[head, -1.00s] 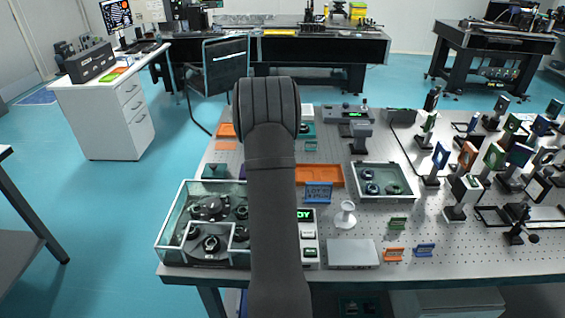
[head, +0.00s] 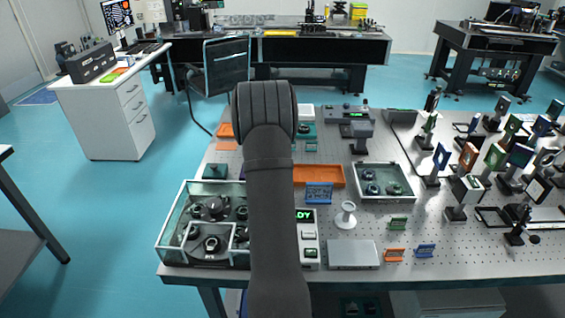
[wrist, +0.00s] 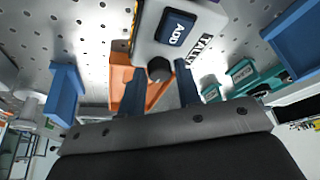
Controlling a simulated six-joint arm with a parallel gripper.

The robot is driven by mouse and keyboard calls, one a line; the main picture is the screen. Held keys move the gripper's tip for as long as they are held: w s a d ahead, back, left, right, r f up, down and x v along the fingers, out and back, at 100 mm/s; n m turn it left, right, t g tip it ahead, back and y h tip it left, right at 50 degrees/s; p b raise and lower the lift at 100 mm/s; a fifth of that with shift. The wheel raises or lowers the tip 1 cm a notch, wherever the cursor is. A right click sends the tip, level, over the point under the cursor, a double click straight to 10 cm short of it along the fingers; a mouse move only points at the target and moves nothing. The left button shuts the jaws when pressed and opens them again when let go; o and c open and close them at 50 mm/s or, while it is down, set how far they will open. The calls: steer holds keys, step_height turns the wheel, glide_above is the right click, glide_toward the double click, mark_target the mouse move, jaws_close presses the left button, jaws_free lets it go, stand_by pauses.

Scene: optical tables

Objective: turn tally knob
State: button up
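The tally box (wrist: 188,30) is a pale housing with a dark blue "ADV" button (wrist: 176,29) and a partly visible "TALLY" label, at the top middle of the wrist view. Its dark round knob (wrist: 159,70) sits at the near edge of the box. My gripper (wrist: 160,75) has its two dark fingers apart, one on each side of the knob. Narrow gaps seem to show, but contact is hard to tell. In the head view my own arm hides the gripper and the knob, and I cannot pick out the tally box there.
In the wrist view a blue bracket (wrist: 64,94) stands left, an orange part (wrist: 122,80) beside the box, and green (wrist: 242,73) and blue (wrist: 295,38) parts right. In the head view a glass-walled tray (head: 172,240) and an orange tray (head: 330,176) flank my arm.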

steer(key=shift+r, duration=0.15)
steer(key=v, duration=1.7)
steer(key=shift+a, duration=0.2)
steer(key=x, duration=1.7)
steer(key=shift+d, duration=0.2)
